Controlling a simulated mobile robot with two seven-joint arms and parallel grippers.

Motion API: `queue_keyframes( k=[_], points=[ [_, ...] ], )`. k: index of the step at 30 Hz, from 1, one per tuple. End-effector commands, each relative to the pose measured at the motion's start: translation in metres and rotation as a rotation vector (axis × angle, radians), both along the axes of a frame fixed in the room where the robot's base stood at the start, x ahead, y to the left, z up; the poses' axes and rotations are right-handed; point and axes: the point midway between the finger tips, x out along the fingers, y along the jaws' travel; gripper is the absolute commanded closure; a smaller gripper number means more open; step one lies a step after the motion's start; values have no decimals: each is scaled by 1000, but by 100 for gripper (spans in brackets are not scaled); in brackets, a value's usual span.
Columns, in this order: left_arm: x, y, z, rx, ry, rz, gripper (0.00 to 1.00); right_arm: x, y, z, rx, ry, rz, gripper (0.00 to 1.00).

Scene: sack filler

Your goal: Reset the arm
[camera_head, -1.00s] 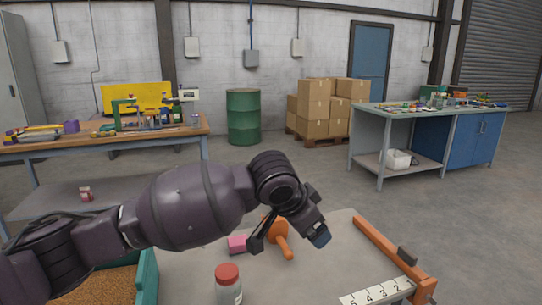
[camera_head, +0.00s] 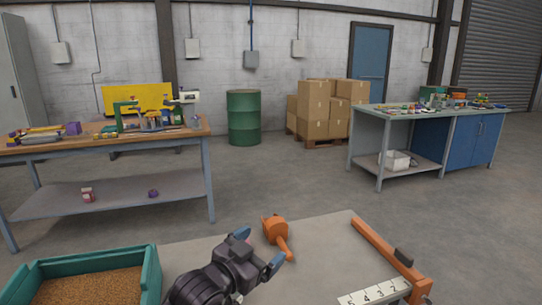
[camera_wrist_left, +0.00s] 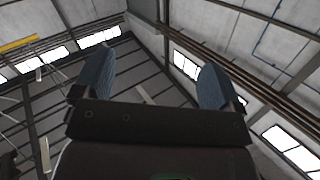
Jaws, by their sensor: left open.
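My left gripper (camera_head: 257,250) is low in the head view, above the near grey table (camera_head: 325,236). Its two blue-tipped fingers are spread with nothing between them. In the left wrist view the open fingers (camera_wrist_left: 155,88) point up toward the roof and windows. An orange tool with a handle (camera_head: 276,233) lies on the table just beyond and right of the gripper. My left arm hides part of the table's front. My right gripper does not show.
A teal bin of brown grain (camera_head: 154,273) stands at the table's left. An orange frame (camera_head: 385,252) and a white numbered strip (camera_head: 372,293) are at its right. Farther off are a wooden workbench (camera_head: 100,146), a green drum (camera_head: 243,118), cardboard boxes (camera_head: 313,104) and a blue-cabinet bench (camera_head: 472,148).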

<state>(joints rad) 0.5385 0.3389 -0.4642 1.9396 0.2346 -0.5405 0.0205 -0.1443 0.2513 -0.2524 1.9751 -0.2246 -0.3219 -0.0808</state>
Motion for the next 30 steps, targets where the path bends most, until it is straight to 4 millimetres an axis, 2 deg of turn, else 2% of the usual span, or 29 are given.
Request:
queue_keyframes(
  k=[1, 8, 14, 20, 24, 30],
  points=[
    [-7, 14, -11, -14, 4, 34, 9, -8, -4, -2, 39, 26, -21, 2],
    [-37, 75, -61, -35, 29, 188, 9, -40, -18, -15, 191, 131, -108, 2],
    [-78, 128, -111, -26, 98, 324, 9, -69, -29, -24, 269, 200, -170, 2],
    [-134, 178, -164, 0, 215, 454, 9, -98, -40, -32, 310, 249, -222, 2],
    [-182, 209, -202, 15, 320, 535, 9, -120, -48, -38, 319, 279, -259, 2],
    [-257, 238, -248, 37, 473, 626, 9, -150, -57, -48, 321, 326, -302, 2]
  ],
)
